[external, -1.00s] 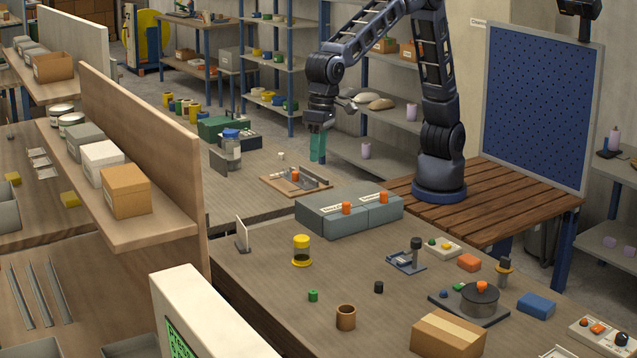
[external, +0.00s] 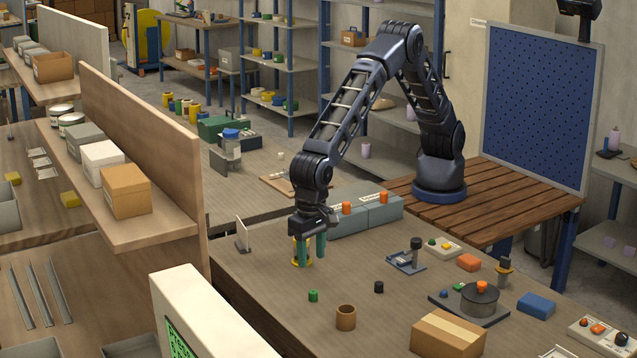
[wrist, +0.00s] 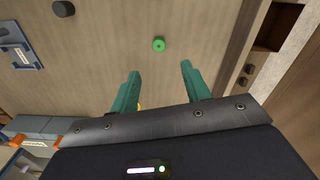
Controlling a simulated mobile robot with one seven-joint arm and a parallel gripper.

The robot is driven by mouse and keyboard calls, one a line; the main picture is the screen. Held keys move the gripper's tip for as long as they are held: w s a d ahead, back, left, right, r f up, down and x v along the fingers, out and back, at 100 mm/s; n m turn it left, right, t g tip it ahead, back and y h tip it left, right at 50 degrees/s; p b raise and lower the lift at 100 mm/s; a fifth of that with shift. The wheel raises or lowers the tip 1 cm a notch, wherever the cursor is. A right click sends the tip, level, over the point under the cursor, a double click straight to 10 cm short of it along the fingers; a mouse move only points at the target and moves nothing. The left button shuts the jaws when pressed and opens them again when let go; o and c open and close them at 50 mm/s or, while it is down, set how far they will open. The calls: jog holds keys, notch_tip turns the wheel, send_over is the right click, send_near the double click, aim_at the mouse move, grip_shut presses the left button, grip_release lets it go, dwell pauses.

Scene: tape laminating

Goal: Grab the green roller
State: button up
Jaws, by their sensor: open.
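The green roller (external: 313,296) is a small green cylinder standing on the near workbench. It also shows in the wrist view (wrist: 158,44), where its round top has a small centre hole. My gripper (external: 314,260) points down above the bench, behind the roller in the external view. Its two teal fingers are apart with nothing between them. In the wrist view the roller lies beyond the fingertips (wrist: 160,70), roughly centred between them, and it is not touched.
A yellow-capped jar (external: 297,261) stands close behind my fingers, partly hidden. A brown cup (external: 346,318) and a black roller (external: 379,287) stand near the green roller. A blue fixture (external: 406,262) is farther right. Bare bench lies left of the green roller.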

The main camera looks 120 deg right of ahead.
send_over(313, 292)
jog(key=f, duration=0.5)
jog(key=shift+d, duration=0.25)
jog(key=shift+a+f, duration=0.2)
jog(key=shift+f, duration=2.55)
grip_shut()
jog(key=shift+r, duration=0.15)
